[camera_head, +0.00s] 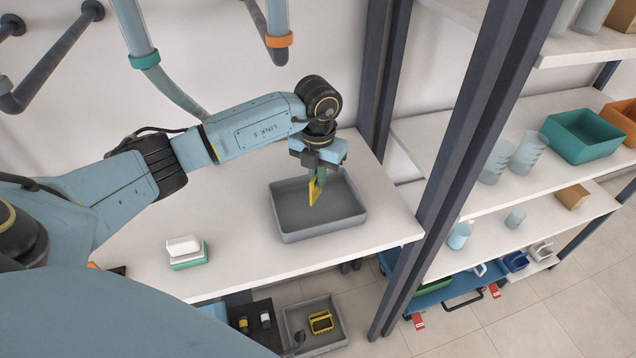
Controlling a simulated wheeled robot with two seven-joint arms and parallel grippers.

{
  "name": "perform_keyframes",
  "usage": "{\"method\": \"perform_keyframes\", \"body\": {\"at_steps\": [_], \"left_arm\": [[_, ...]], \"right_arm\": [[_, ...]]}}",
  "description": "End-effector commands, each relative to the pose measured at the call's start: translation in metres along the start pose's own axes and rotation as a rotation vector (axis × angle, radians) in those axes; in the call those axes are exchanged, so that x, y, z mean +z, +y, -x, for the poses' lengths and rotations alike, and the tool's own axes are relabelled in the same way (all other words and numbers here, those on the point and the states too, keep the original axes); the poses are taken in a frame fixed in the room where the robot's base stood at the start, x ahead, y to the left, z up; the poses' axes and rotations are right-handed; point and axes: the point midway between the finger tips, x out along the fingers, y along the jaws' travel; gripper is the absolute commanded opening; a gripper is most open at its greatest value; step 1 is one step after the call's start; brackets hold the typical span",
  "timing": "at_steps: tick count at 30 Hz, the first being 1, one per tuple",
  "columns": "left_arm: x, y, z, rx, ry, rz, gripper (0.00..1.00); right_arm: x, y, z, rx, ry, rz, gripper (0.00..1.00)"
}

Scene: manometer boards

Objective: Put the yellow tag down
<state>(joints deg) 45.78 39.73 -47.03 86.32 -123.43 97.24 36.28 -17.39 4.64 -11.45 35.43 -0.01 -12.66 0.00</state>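The yellow tag (314,193) is a small flat piece held upright below my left gripper (318,174). The gripper points down and its fingers look closed on the tag. The tag is over the grey tray (286,232), which stands on the white table (235,262). The tag's lower end shows against the inside of the tray; I cannot tell whether it touches the tray floor. My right gripper is not in view.
A white and green block (187,252) lies on the table to the left. Dark posts (455,165) stand right of the table, with shelves of beakers and a green bin (581,136) beyond. A grey bin (318,325) sits below the table's front edge.

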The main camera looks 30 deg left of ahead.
Motion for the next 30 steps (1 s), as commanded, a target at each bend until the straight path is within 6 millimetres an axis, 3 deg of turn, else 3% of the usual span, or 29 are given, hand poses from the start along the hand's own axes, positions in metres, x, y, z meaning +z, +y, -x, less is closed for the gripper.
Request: {"method": "perform_keyframes", "body": {"at_steps": [6,16,22,30], "left_arm": [[0.000,0.000,-0.027,0.001,0.001,-0.001,0.00],[0.000,0.000,-0.031,0.001,0.000,-0.002,0.00],[0.000,0.000,-0.030,0.000,0.000,-0.002,0.26],[0.000,0.000,-0.029,0.000,0.000,-0.002,0.26]], "right_arm": [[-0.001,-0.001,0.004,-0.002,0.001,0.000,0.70],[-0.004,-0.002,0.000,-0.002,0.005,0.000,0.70],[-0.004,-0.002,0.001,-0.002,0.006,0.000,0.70],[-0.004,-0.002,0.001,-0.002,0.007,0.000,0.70]]}}
